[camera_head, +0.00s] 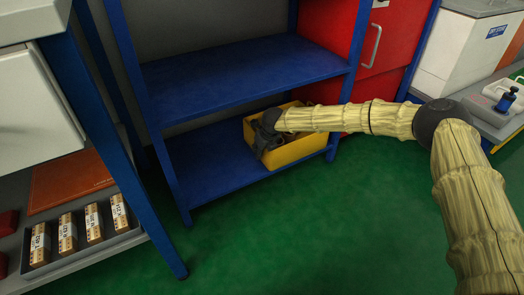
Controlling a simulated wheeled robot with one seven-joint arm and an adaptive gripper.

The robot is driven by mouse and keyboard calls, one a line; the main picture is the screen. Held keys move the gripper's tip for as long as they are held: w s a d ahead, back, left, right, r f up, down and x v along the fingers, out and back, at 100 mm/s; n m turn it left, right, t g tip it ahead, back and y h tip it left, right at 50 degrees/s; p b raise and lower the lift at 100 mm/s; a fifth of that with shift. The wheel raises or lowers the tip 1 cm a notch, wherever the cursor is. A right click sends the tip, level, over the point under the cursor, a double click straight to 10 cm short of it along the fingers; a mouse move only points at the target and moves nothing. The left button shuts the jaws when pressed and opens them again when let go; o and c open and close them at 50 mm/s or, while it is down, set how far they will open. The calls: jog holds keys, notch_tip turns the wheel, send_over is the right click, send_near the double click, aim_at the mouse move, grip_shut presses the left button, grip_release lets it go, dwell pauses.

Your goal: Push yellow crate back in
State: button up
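The yellow crate (299,149) sits on the lower blue shelf (207,168) of the rack, toward its right end. Its front wall is near the shelf's front edge. My arm reaches in from the right, and my gripper (264,142) is at the crate's left front side, overlapping it in the picture. The dark gripper is small and partly merged with the wrist, so whether its fingers are open or shut is unclear. I cannot tell if it touches the crate. The arm and gripper hide part of the crate's interior and rim.
The upper blue shelf (240,75) is empty and close above. Blue rack posts (138,95) stand left and right. A red cabinet (397,40) is behind on the right. A tray of labelled boxes (68,235) is at lower left. The green floor (300,230) in front is clear.

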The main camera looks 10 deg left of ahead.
grip_shut()
jog(key=shift+w, duration=0.15)
jog(key=shift+w+a+r+p, duration=0.1)
jog(key=shift+w+a+p, duration=0.3)
jog(key=shift+w+p, duration=0.25)
jog(key=shift+w+a+p, duration=0.45)
jog(key=shift+w+p, duration=0.05)
jog(key=shift+w, duration=0.2)
jog(key=shift+o, duration=0.9)
grip_release()
